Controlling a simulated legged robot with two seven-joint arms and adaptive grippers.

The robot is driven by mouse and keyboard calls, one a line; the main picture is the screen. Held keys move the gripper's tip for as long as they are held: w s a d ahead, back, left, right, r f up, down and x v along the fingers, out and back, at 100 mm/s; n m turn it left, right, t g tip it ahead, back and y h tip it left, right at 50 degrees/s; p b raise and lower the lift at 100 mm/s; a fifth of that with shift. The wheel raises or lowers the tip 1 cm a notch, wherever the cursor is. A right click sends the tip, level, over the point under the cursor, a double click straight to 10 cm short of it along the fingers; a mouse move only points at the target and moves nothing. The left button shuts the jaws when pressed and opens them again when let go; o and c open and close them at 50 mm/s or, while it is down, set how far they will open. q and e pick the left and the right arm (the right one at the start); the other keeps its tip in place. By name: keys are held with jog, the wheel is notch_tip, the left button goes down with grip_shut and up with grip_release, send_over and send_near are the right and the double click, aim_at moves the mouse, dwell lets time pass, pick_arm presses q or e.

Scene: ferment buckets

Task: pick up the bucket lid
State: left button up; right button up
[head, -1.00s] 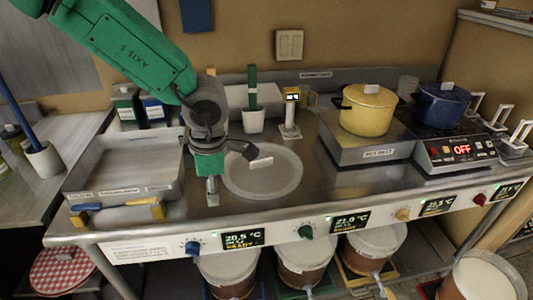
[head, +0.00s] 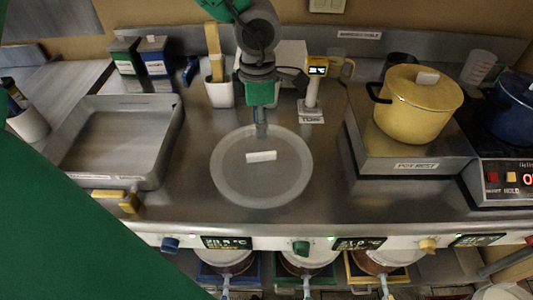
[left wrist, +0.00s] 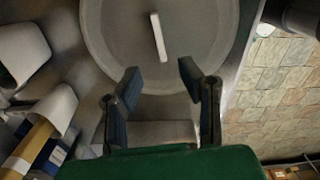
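The bucket lid (head: 230,178) is a pale round disc lying flat on the steel counter, with a white bar handle (head: 261,156) at its middle. In the left wrist view the lid (left wrist: 110,30) fills the top, and its handle (left wrist: 158,37) lies just beyond the fingertips. My left gripper (head: 261,131) points down over the lid's far part, behind the handle. The left wrist view shows the left gripper (left wrist: 159,70) with its two dark fingers spread and nothing between them. My right gripper is in neither view.
A steel tray (head: 165,150) stands left of the lid. A white cup (head: 219,95) and a small display stand (head: 312,95) are behind it. A yellow pot (head: 417,115) sits on a raised plate at right. Buckets (head: 307,262) stand below the counter's front edge.

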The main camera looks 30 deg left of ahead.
aim_at(262, 153)
pick_arm(q)
jog(key=f, duration=0.6)
jog(key=shift+w+d, duration=0.2)
jog(key=shift+d, duration=0.2)
jog(key=shift+f, duration=0.4)
jog(key=f, duration=0.3)
jog(key=shift+s+a+f, duration=0.1)
jog(key=shift+a+f, duration=0.1)
jog(key=shift+f, duration=0.1)
jog(key=shift+a+f, duration=0.15)
jog(key=shift+f, duration=0.15)
jog(key=shift+a, duration=0.15)
jog(key=c, duration=0.7)
jog(key=shift+d, duration=0.25)
grip_shut()
